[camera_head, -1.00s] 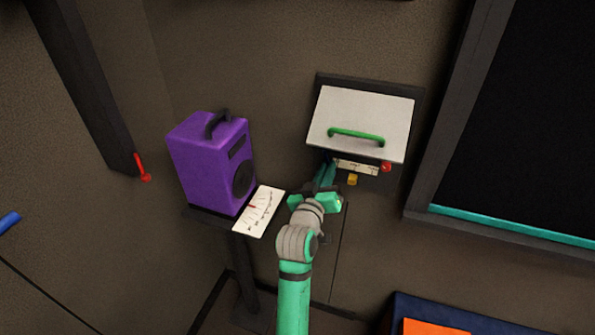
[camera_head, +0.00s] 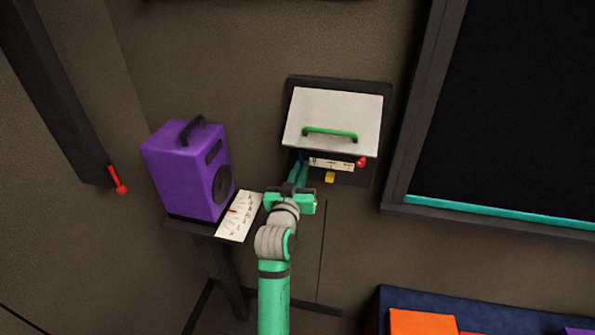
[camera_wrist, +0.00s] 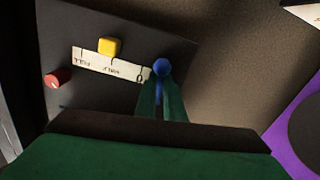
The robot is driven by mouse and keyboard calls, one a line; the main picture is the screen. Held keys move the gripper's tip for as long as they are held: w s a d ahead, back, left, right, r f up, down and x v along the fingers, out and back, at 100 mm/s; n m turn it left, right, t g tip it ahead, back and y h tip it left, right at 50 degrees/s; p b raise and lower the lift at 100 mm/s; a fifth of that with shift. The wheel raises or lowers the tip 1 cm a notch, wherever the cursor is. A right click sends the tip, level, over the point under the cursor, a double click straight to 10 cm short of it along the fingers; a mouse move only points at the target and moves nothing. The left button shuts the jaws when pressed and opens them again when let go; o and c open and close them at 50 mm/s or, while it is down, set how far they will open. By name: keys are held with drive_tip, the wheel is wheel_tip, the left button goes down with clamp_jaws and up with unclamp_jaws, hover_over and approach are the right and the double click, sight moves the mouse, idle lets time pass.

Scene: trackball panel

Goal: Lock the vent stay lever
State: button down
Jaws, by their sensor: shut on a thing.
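A dark wall panel (camera_head: 365,175) carries a white flap (camera_head: 335,108) with a green handle (camera_head: 330,134), tilted out over its front. Below the flap are a pale marked scale (camera_wrist: 108,64), a yellow knob (camera_wrist: 109,46) and a red knob (camera_wrist: 58,78). A blue round-ended lever (camera_wrist: 161,67) stands at the scale's end, by the zero-like mark. My gripper (camera_wrist: 161,98) is shut on this blue lever, its green fingers on either side below the round end. The lever's base is hidden. In the head view my gripper (camera_head: 298,172) reaches up under the flap's left side.
A purple speaker (camera_head: 187,172) and a white dial card (camera_head: 239,216) sit on a dark stand left of my arm. A red lever (camera_head: 117,180) is on the left wall. A dark framed board (camera_head: 500,110) is at right. An orange item (camera_head: 422,322) lies lower right.

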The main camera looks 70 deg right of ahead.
drive_tip(key=shift+s+d+f, duration=0.15)
drive_tip(key=shift+s+f, duration=0.15)
drive_tip(key=shift+f, duration=0.2)
drive_tip(key=c, duration=1.8)
unclamp_jaws()
drive_tip(key=shift+c, duration=0.2)
drive_tip(key=shift+w+r, duration=0.1)
drive_tip(key=shift+r, duration=0.05)
drive_tip(key=s+a, duration=0.1)
drive_tip(key=a, duration=0.9)
drive_tip(key=shift+s+a, duration=0.35)
drive_tip(key=shift+s, duration=0.05)
